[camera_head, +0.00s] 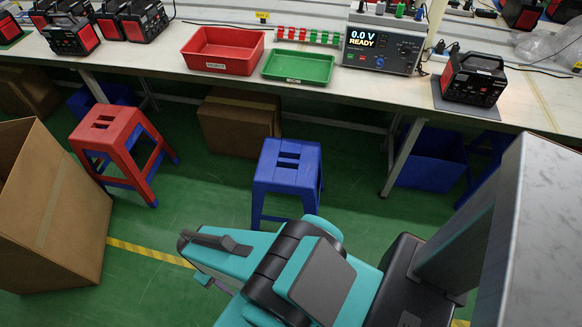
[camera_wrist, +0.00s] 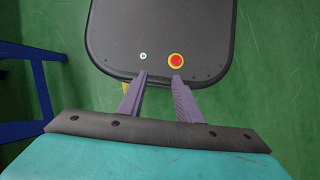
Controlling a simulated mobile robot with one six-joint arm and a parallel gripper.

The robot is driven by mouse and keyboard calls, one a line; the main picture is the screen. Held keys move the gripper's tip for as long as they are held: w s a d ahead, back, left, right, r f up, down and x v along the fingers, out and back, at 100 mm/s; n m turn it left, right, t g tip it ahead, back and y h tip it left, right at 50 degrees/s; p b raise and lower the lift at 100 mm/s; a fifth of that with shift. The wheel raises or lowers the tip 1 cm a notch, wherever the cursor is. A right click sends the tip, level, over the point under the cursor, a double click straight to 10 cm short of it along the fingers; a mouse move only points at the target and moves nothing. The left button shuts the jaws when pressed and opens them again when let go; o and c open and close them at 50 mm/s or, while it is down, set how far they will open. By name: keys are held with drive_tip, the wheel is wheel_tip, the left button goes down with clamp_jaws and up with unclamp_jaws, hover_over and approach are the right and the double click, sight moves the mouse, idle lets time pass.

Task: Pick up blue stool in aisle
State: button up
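The blue stool (camera_head: 287,168) stands upright on the green floor in the aisle, in the middle of the head view, with slots in its seat. Its lower legs are partly hidden behind my teal arm. Blue legs (camera_wrist: 42,88), probably of this stool, show at the left edge of the wrist view. My gripper (camera_wrist: 158,76) points down over my own black base in the wrist view. Its two fingers are apart with nothing between them.
A red stool (camera_head: 108,133) stands to the left. A large open cardboard box (camera_head: 62,215) is at the far left. Another box (camera_head: 238,124) and a blue bin (camera_head: 432,168) are under the long workbench (camera_head: 370,91). Green floor is clear between the two stools.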

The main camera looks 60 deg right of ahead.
drive_tip(key=w+d+f+n+t+y+b, duration=0.1)
drive_tip(key=w+d+t+y+b, duration=0.3)
drive_tip(key=w+d+b, duration=1.2)
drive_tip(key=w+d+r+t+b, duration=0.1)
drive_tip(key=d+r, duration=0.1)
drive_tip(key=d, duration=0.6)
drive_tip(key=w+d+r+t+h, duration=0.1)
drive_tip(key=d, duration=0.8)
drive_tip(key=w+d+r+n+t+b, duration=0.1)
drive_tip(key=w+d+r+t, duration=0.1)
drive_tip(key=d, duration=0.6)
drive_tip(key=shift+w+d+r+h+b, duration=0.1)
drive_tip(key=shift+d+r+h+b, duration=0.2)
drive_tip(key=shift+d+h+b, duration=0.1)
wheel_tip(320, 180, up, 3)
drive_tip(key=t, duration=0.1)
hover_over(275, 168)
drive_tip(key=shift+f+n, duration=0.2)
drive_tip(key=shift+n, duration=0.2)
drive_tip(key=s+d+r+t, duration=0.1)
drive_tip(key=s+d+r, duration=0.2)
drive_tip(key=s+d, duration=0.5)
drive_tip(key=shift+s+d+n+h, duration=0.15)
drive_tip(key=shift+d+n+h, duration=0.1)
drive_tip(key=shift+n+h, duration=0.15)
